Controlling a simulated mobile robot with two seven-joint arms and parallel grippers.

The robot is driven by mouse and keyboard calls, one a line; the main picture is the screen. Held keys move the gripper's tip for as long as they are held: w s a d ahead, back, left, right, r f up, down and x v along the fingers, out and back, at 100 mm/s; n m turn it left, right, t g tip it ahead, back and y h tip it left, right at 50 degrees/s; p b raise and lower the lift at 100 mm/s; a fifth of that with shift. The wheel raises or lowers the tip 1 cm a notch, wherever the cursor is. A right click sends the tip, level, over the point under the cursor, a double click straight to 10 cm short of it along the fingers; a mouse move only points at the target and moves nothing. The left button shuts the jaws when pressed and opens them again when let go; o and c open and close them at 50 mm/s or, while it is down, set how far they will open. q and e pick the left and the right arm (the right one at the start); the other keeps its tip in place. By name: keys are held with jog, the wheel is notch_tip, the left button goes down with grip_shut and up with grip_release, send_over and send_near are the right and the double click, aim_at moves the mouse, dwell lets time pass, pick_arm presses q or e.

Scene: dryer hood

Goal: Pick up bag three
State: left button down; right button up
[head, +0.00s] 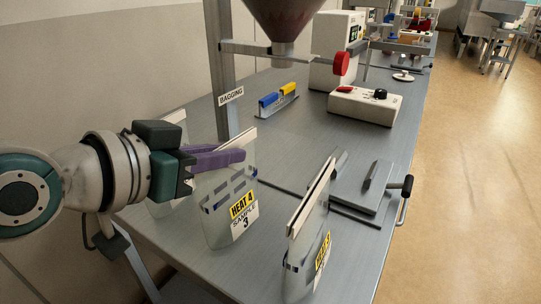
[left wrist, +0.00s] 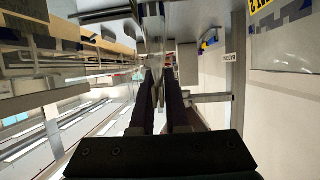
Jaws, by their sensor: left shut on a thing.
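Bag three (head: 215,220) is a clear pouch with a white top strip and a yellow and white label reading "HEAT 4 SAMPLE 3". It is upright at the left of the bench in the head view. My left gripper (head: 226,157), with purple fingers, is shut on its upper part just below the strip. In the left wrist view the dark fingers (left wrist: 167,85) close on the thin clear edge of the bag (left wrist: 152,40). I cannot tell whether its bottom touches the bench. My right gripper is not in view.
Another labelled bag (head: 300,265) stands close on the right. A further bag (head: 165,209) is partly hidden behind my left gripper. A metal post (head: 219,70) rises behind. A sealer plate with a black-knobbed handle (head: 406,187) and a white scale (head: 365,105) stand farther right.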

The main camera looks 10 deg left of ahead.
pick_arm(q)
jog(key=shift+r, duration=0.15)
dwell(0.5)
notch_tip(320, 180, up, 20)
jog(key=p, duration=0.4)
dwell(0.5)
